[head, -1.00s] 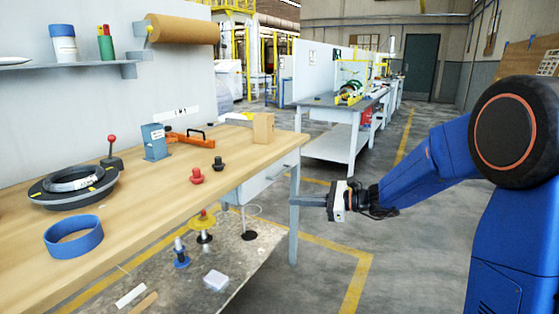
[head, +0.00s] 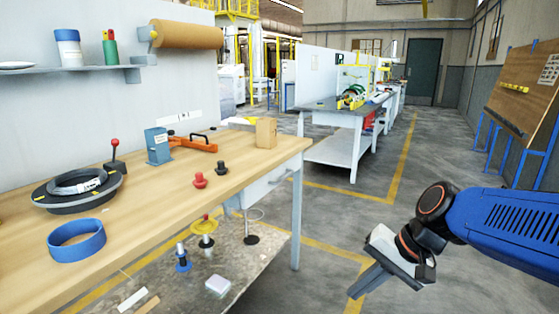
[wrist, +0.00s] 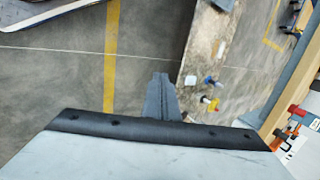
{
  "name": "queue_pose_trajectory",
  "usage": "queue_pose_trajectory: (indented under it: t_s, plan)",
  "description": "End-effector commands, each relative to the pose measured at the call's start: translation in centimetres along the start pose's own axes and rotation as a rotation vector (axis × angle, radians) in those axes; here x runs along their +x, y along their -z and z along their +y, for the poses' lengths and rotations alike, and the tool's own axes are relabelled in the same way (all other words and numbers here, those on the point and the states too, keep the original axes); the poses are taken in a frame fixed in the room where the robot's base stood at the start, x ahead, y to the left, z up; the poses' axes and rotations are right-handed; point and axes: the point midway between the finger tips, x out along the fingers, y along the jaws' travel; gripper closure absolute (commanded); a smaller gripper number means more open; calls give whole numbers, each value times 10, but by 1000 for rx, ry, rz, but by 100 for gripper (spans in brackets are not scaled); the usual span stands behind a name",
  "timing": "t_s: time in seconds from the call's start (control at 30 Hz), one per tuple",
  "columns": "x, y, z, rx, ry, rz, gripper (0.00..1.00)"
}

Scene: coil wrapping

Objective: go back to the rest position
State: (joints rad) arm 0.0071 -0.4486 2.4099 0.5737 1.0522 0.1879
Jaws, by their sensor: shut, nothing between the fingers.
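My gripper (head: 368,282) is in the head view at the lower right, over the floor beside the bench, apart from everything. Its fingers are shut and empty. In the wrist view the closed fingers (wrist: 160,98) point over the grey floor. My blue arm reaches in from the right edge of the head view.
The wooden workbench (head: 130,212) fills the left, with a blue ring (head: 77,241), a black round stand (head: 78,190), red and black knobs and an orange clamp (head: 190,143). Its lower shelf holds small items. Another bench (head: 335,148) stands behind. The floor on the right is clear.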

Motion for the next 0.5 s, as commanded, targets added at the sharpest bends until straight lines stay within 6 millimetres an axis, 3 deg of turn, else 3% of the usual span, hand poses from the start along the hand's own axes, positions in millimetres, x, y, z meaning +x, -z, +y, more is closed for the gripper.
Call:
queue_pose_trajectory:
  t_s: [0.3,0.5]
  plan:
    - [-33,-23,80,-335,-243,198,100]
    - [-52,-27,115,-487,-371,285,100]
